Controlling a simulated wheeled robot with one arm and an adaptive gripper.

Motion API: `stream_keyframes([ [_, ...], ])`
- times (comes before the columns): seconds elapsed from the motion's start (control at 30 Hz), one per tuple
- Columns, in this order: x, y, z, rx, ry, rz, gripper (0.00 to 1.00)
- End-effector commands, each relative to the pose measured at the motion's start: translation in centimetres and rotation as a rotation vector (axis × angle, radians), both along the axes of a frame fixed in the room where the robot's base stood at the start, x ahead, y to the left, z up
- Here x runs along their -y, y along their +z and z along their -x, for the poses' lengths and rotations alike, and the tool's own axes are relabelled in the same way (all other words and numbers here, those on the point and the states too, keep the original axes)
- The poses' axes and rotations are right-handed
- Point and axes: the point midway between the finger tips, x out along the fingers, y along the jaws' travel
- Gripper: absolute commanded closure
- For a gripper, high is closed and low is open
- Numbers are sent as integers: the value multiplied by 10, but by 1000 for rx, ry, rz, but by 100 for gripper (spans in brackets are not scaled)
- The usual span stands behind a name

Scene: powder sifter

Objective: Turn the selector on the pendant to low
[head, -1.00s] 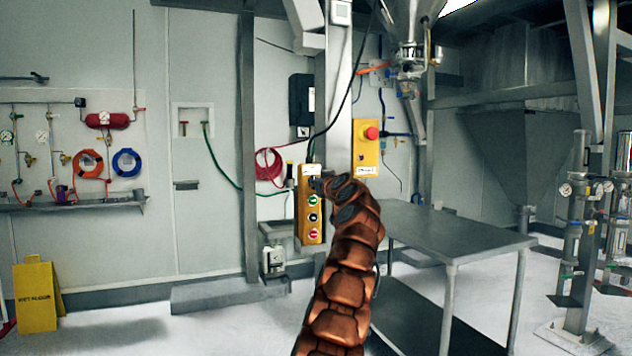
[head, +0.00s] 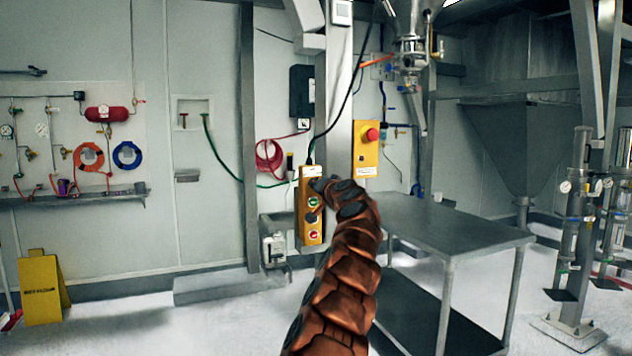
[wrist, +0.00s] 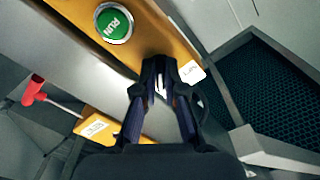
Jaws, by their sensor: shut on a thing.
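The yellow pendant (head: 303,228) hangs upright in front of the steel column, with a green, a black and a red control down its face. In the wrist view the pendant (wrist: 172,32) runs diagonally across the top, with its green RUN button (wrist: 114,23). My gripper (head: 319,184) is at the pendant's upper part, above the green button. In the wrist view my gripper (wrist: 161,78) has its dark fingers closed together against the pendant face, shut on the selector. The fingers hide most of the selector, so its setting cannot be read.
A yellow box with a red emergency button (head: 370,134) is on the column, right of the pendant. A steel table (head: 455,235) stands to the right of my arm. A black cable (head: 345,105) hangs above the pendant. A yellow floor sign (head: 40,288) stands far left.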

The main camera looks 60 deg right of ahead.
Motion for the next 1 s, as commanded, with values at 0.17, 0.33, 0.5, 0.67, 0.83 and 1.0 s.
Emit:
stream_keyframes([
  [0.17, 0, 0, -1, 34, 3, -58, 100],
  [0.33, 0, -1, -1, 53, 2, -84, 100],
  [0.5, -1, -1, -1, 57, 2, -90, 100],
  [0.67, -1, -1, -1, 57, 2, -90, 100],
  [0.83, -1, -1, -1, 57, 2, -90, 85],
  [1.0, -1, -1, -1, 57, 2, -90, 68],
])
